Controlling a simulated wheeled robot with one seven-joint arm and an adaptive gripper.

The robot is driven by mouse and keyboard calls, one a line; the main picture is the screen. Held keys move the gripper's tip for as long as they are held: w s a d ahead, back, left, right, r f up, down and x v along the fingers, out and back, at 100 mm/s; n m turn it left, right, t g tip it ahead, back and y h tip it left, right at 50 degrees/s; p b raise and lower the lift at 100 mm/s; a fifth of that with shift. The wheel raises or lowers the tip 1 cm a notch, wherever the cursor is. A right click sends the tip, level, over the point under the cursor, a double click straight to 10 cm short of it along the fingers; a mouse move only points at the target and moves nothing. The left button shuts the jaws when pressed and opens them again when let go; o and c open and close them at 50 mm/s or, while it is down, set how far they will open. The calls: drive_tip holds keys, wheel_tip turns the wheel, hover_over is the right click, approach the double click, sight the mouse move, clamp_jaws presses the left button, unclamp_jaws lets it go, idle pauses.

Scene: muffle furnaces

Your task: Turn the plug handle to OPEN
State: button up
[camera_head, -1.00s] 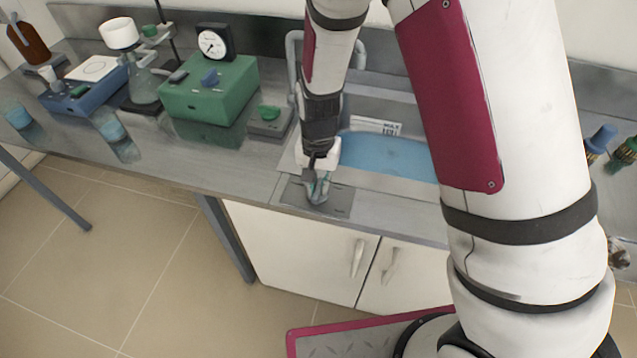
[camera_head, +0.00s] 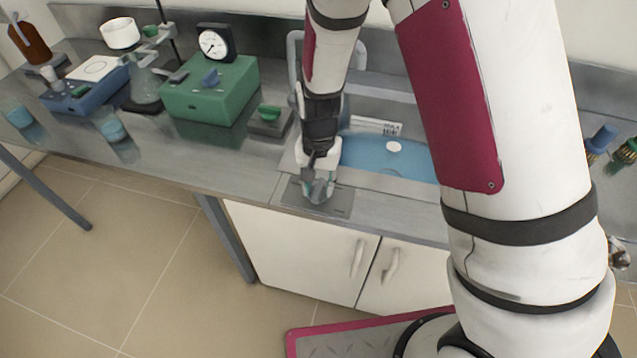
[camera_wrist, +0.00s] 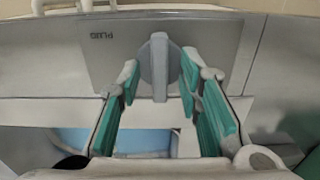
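The plug handle (camera_wrist: 159,65) is a grey bar on a round grey knob, set on a metal plate (camera_wrist: 105,60) with the word PLUG, which reads upside down in the wrist view. The bar points straight up and down there. My gripper (camera_wrist: 160,78) is open, with one teal-padded finger on each side of the bar; gaps show between the fingers and the bar. In the head view my gripper (camera_head: 318,192) is over the plate (camera_head: 338,204) at the counter's front, hiding most of the handle. No OPEN mark is readable.
Behind the plate is a sink basin with blue liquid (camera_head: 370,155), and a white disc (camera_head: 394,146) in it. A small grey box with a green knob (camera_head: 270,112) and a green box with a dial gauge (camera_head: 210,95) stand to the left. Cabinet doors (camera_head: 300,250) are below.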

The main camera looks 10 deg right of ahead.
sight(318, 188)
wheel_tip(318, 188, up, 12)
idle(0.5)
idle(0.5)
